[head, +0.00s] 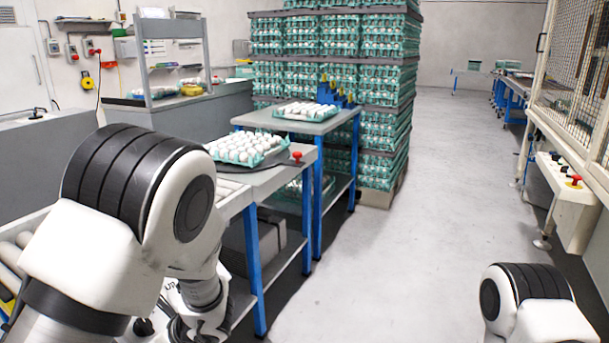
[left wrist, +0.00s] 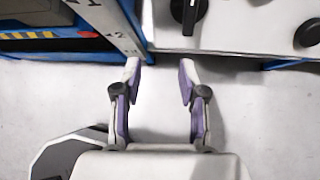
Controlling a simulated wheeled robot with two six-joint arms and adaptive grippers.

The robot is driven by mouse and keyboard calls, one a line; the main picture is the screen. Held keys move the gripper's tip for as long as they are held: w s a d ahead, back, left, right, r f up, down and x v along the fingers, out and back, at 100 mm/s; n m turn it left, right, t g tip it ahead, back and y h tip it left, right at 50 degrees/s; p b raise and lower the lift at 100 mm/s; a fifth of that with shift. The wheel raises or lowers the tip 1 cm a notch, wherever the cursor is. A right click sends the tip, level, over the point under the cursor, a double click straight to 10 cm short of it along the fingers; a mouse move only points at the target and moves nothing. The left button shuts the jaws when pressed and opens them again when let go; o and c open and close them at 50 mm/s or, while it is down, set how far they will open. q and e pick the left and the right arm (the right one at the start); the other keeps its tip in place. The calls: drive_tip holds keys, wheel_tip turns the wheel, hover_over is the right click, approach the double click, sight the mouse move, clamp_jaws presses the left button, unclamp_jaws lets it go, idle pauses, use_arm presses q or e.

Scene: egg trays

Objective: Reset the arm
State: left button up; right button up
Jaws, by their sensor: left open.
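My left arm (head: 130,215) comes in from the left in the head view, bent in front of the conveyor table; its gripper is hidden or cut off there. In the left wrist view my left gripper (left wrist: 158,82) is open and empty, its two purple-padded fingers apart over bare grey floor. Of my right arm, only a joint (head: 530,305) shows at the lower right of the head view. My right gripper is not in view.
A teal tray of eggs (head: 222,155) sits on the near table, and another egg tray (head: 306,118) is on the table behind it. Tall egg-tray stacks (head: 345,80) stand beyond. A caged machine (head: 580,90) is at right. The middle floor is clear.

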use_arm(q)
drive_tip(key=s+a+f+m+g, duration=0.2)
drive_tip(key=s+a+f+m, duration=0.2)
drive_tip(key=s+f+m, duration=0.8)
drive_tip(key=s+d+f+m+h, duration=0.3)
drive_tip(key=s+f+m, duration=0.3)
drive_tip(key=m, duration=0.5)
drive_tip(key=s+d+f+m+h, duration=0.25)
drive_tip(key=s+f+m, duration=0.3)
drive_tip(key=m, duration=0.55)
drive_tip(key=s+d+m+h, duration=0.1)
drive_tip(key=d+m+h, duration=0.3)
drive_tip(key=m, duration=0.9)
wheel_tip(320, 180, up, 23)
drive_tip(key=m+p, duration=0.2)
drive_tip(key=p, duration=2)
drive_tip(key=shift+d+r+y+p, duration=0.2)
drive_tip(key=shift+d+y+p, duration=0.2)
drive_tip(key=shift+d+y, duration=0.05)
drive_tip(key=shift+s, duration=0.1)
